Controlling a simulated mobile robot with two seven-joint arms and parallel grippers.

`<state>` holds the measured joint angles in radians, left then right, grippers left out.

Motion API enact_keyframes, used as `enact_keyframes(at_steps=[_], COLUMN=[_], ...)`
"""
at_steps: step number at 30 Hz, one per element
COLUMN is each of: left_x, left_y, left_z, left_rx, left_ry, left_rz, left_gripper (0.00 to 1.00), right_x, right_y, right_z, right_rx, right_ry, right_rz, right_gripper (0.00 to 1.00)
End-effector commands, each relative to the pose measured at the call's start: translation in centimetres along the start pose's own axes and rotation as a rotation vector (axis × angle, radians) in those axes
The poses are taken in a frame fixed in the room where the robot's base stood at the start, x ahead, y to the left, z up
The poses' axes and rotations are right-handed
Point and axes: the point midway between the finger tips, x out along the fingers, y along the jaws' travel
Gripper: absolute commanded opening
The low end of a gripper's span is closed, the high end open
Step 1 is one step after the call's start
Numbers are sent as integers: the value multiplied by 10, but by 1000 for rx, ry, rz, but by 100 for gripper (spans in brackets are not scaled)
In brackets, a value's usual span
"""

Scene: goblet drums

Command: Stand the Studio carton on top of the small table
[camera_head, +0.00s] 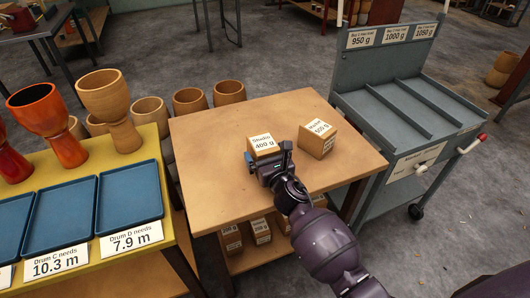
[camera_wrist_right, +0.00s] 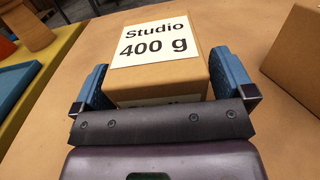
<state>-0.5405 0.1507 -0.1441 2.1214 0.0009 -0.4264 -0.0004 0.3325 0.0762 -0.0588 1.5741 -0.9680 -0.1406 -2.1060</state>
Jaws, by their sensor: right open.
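The Studio carton (camera_head: 262,144) is a small brown box with a white label reading "Studio 400 g". It stands on the small wooden table (camera_head: 220,180), near the middle of the top. My right gripper (camera_head: 268,165) is at its near side. In the right wrist view the Studio carton (camera_wrist_right: 158,70) sits between the two blue fingers of the right gripper (camera_wrist_right: 160,90), which are open with a finger on each side. Whether the fingers touch it cannot be told. My left gripper is not in view.
Another labelled carton (camera_head: 317,139) stands to the right on the same table. More cartons (camera_head: 261,230) are on the shelf below. A grey cart (camera_head: 400,115) stands right of the table. A yellow table with blue trays (camera_head: 130,196) and goblet drums (camera_head: 108,105) is at the left.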

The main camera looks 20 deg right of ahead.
Motion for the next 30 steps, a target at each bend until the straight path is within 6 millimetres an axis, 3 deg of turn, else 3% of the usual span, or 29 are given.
enact_keyframes(at_steps=[18, 30], left_x=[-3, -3], left_y=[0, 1], left_z=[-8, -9], left_rx=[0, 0], left_ry=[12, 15], left_rz=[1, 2], left_gripper=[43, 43], right_x=[-97, -111], right_y=[0, 0], right_z=[-1, -1], right_rx=[1, 1], right_ry=[3, 1], right_rz=[-1, 0], right_gripper=[100, 100])
